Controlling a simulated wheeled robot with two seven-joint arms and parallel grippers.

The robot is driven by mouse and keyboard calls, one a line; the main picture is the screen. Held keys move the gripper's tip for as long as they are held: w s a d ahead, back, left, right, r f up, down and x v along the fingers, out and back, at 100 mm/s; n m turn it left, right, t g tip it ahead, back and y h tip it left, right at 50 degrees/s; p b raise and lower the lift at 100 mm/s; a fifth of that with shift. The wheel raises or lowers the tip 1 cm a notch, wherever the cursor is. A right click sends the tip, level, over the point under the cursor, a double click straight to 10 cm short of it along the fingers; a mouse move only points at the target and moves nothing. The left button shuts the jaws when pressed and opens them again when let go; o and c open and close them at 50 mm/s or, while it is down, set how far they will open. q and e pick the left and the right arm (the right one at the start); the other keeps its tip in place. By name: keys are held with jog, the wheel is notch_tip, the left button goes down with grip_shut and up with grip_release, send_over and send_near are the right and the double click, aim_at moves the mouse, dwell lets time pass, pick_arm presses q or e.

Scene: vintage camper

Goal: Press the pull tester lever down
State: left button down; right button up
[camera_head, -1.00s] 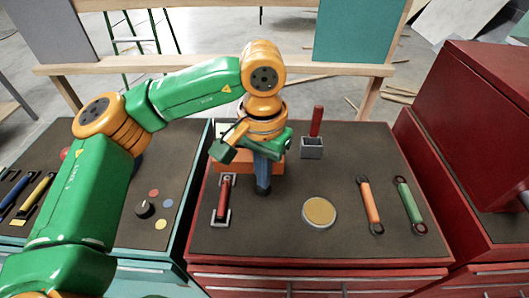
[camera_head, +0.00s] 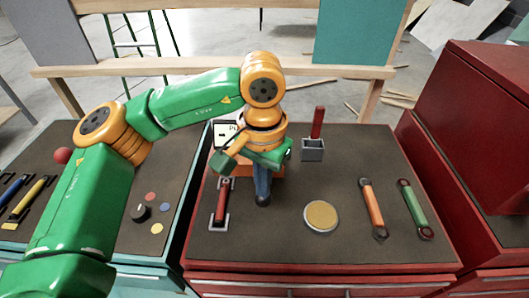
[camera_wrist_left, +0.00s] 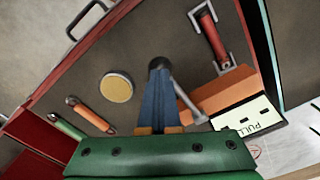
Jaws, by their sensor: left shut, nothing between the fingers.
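The pull tester is an orange block (camera_wrist_left: 220,95) with a white label panel (camera_wrist_left: 248,118) reading "PULL" in the left wrist view. Its grey lever rod (camera_wrist_left: 188,103) slants up beside my left gripper's fingers, close to them; I cannot tell whether they touch. In the head view the block (camera_head: 278,170) is mostly hidden behind my left gripper, and part of the label panel (camera_head: 224,134) shows. My left gripper (camera_head: 263,200) points down in front of the block, with blue fingers shut and dark tips together, empty. The fingers also show in the left wrist view (camera_wrist_left: 158,65). My right gripper is out of view.
On the red cabinet's dark top, a red handle in a bracket (camera_head: 222,202) lies left of the gripper. A round tan disc (camera_head: 321,216), orange handle (camera_head: 372,208) and green handle (camera_head: 414,208) lie right. A red-handled upright lever (camera_head: 317,125) stands behind.

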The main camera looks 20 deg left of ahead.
pick_arm(q)
jog(key=shift+f+b, duration=0.4)
jog(key=shift+f, duration=0.2)
jog(key=shift+w+r+p, duration=0.2)
jog(key=shift+r+p, duration=1.2)
jog(key=shift+r, duration=0.2)
notch_tip(320, 180, up, 11)
jog(key=p, duration=0.9)
jog(key=shift+s, duration=0.1)
